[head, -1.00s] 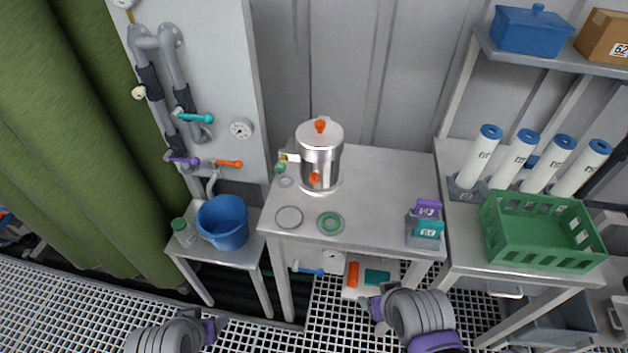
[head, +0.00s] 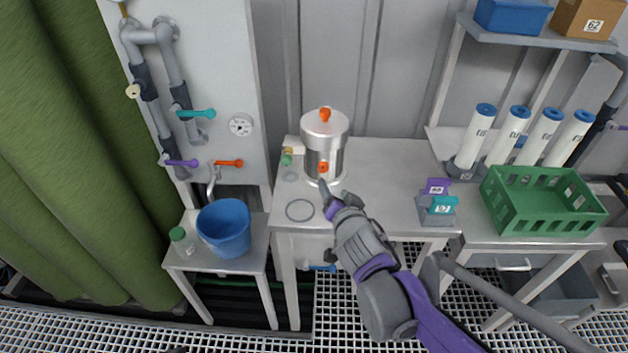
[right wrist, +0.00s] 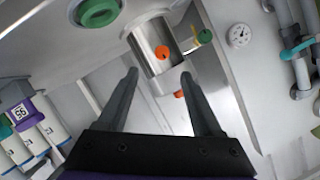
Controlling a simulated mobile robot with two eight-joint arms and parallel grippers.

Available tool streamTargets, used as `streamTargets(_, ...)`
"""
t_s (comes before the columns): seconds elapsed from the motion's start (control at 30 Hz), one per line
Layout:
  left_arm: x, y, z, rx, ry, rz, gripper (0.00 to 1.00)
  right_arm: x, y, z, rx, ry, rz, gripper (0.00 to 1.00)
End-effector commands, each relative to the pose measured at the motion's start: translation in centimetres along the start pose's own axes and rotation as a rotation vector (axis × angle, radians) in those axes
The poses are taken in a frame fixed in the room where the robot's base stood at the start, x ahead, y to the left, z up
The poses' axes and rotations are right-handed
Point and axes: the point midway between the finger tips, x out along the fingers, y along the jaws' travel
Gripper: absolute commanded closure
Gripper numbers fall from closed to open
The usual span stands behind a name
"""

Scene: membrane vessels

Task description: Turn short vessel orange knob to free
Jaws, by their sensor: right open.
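The short steel vessel (head: 322,145) stands upright on the middle table, with an orange knob (head: 325,115) on its lid and another orange knob (head: 323,167) low on its front. My right gripper (head: 328,196) is open and empty, just in front of and below the front knob, apart from it. In the right wrist view, the vessel (right wrist: 150,42) lies beyond the two spread fingers (right wrist: 160,75), with the front knob (right wrist: 162,52) between their lines. My left gripper is not in view.
A green fitting (head: 287,159) sticks out at the vessel's left. A purple and teal block holder (head: 437,208) stands right. The table between is clear.

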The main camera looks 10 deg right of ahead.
Motion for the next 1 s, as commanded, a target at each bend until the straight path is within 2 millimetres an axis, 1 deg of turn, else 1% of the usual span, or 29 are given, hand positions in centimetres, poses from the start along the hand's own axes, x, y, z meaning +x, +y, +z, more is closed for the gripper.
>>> streamTargets(0.17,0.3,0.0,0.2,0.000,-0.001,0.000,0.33,1.2,-0.4,-0.1,0.017,0.007,-0.018,0.33)
streamTargets(0.27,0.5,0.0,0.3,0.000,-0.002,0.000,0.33,2.6,-0.4,0.0,0.017,0.006,-0.017,0.33)
streamTargets(0.5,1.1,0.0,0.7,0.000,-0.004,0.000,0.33,7.0,-0.5,0.0,0.017,0.006,-0.016,0.33)
streamTargets(0.7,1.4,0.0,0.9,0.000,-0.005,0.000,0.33,9.9,-0.5,-0.1,0.017,0.006,-0.016,0.33)
streamTargets(0.83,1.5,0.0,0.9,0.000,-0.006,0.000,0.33,10.8,-0.5,-0.1,0.016,0.006,-0.016,0.33)
streamTargets(1.0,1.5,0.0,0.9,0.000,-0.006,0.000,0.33,11.1,-0.5,-0.1,0.016,0.006,-0.016,0.33)
